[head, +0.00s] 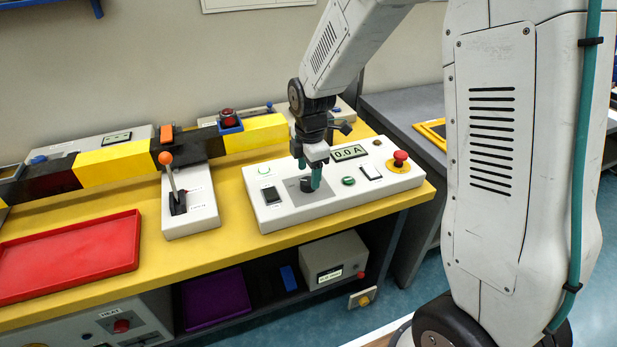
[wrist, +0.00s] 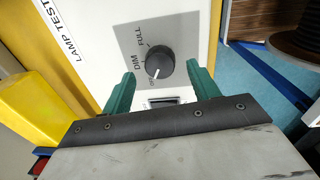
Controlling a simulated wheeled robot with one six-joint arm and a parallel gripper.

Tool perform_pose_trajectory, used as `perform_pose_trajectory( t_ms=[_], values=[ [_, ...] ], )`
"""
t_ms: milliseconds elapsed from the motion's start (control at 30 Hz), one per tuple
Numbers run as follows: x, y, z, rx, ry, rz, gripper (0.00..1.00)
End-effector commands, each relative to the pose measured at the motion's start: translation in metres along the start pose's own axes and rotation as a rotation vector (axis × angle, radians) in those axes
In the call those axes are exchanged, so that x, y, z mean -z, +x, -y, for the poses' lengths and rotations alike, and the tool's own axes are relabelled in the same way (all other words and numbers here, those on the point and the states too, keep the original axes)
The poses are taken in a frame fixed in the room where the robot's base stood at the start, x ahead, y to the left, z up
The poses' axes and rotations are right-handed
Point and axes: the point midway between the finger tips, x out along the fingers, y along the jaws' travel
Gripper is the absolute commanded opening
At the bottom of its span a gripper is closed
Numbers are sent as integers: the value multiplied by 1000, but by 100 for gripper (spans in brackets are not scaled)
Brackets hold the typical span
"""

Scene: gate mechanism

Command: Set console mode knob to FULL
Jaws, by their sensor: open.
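The console (head: 340,196) is a white box on the yellow bench, with a grey plate that carries a dark round mode knob (head: 306,185). In the wrist view, the knob (wrist: 159,62) has a white pointer mark directed down and slightly left, toward a small label too faint to read. DIM is printed to its left and FULL to its upper left. The pointer is on neither. My gripper (head: 309,170) is open over the knob, pointing down. Its green fingers (wrist: 159,70) show on either side of the knob, apart from it; their height above the plate is unclear.
The console also has a display reading 0.0 A (head: 348,153), a green button (head: 348,181), a rocker switch (head: 370,172) and a red emergency button (head: 400,158). A lever box (head: 190,205) with an orange knob stands left. A yellow-black barrier beam (head: 115,165) runs behind. A red tray (head: 70,255) lies far left.

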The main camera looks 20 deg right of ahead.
Motion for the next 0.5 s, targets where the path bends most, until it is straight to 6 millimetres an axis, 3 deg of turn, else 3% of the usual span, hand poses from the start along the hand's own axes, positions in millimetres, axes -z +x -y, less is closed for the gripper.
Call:
perform_pose_trajectory(
  t_ms=[200, 500],
  values=[
    [0, 24, 0, 0, 1, 0, 60],
    [0, 27, 0, -1, 2, 0, 60]
  ],
)
